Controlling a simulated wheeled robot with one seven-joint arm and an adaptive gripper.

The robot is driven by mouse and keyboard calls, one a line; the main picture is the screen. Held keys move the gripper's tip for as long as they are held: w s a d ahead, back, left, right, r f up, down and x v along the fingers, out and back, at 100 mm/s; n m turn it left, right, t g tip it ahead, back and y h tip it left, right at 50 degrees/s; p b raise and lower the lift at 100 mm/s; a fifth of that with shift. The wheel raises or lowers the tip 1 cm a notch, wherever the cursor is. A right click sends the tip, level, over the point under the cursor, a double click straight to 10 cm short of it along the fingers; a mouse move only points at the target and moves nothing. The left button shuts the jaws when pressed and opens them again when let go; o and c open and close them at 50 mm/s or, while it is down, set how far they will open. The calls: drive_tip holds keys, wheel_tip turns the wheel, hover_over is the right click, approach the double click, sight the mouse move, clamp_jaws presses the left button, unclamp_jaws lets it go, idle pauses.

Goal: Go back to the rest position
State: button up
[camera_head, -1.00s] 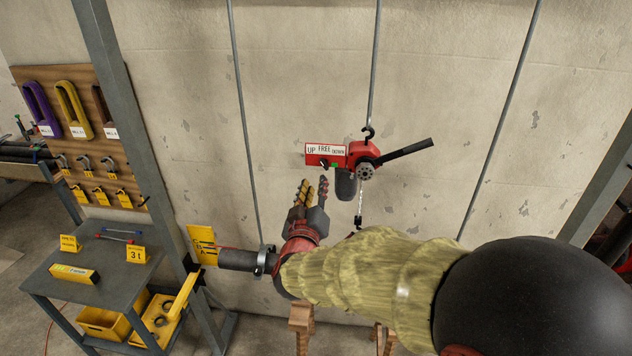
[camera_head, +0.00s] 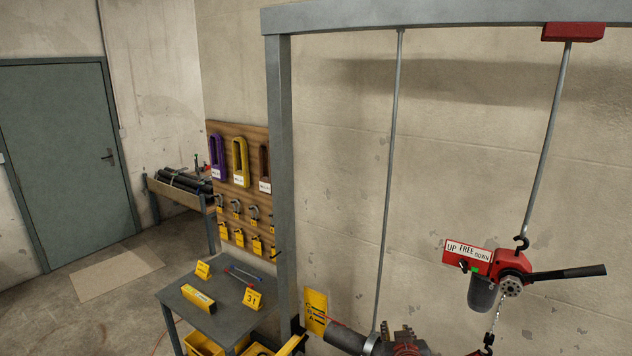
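My gripper (camera_head: 398,337) is at the bottom edge of the head view, just right of the pipe's clamp. Two dark, jagged fingertips stand apart with nothing seen between them. A red part of it shows below, and the rest is cut off by the frame. The red lever hoist (camera_head: 508,272) hangs from a hook at the right, clear of my gripper. Its black handle points right and its sign reads UP, FREE, DOWN.
A dark pipe (camera_head: 345,338) with a ring clamp hangs on a rod beside a yellow letter plate (camera_head: 316,311). A grey frame post (camera_head: 284,180) stands left of it. A small table (camera_head: 212,318) and a tool board (camera_head: 262,150) are further left.

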drive_tip(key=s+a+f+g+y+b, duration=0.4)
drive_tip(key=s+a+f+g+b, duration=0.25)
drive_tip(key=s, duration=0.55)
drive_tip(key=s+d+f+h+b, duration=0.1)
drive_tip(key=s+d+f+b, duration=0.1)
drive_tip(key=s+f+b, duration=0.3)
drive_tip(key=s+d+f+b, duration=0.3)
drive_tip(key=s+f+b, duration=0.3)
drive_tip(key=s+b, duration=0.5)
drive_tip(key=shift+s+d+h+b, duration=0.3)
drive_tip(key=shift+s+h+b, duration=0.1)
drive_tip(key=shift+b, duration=0.75)
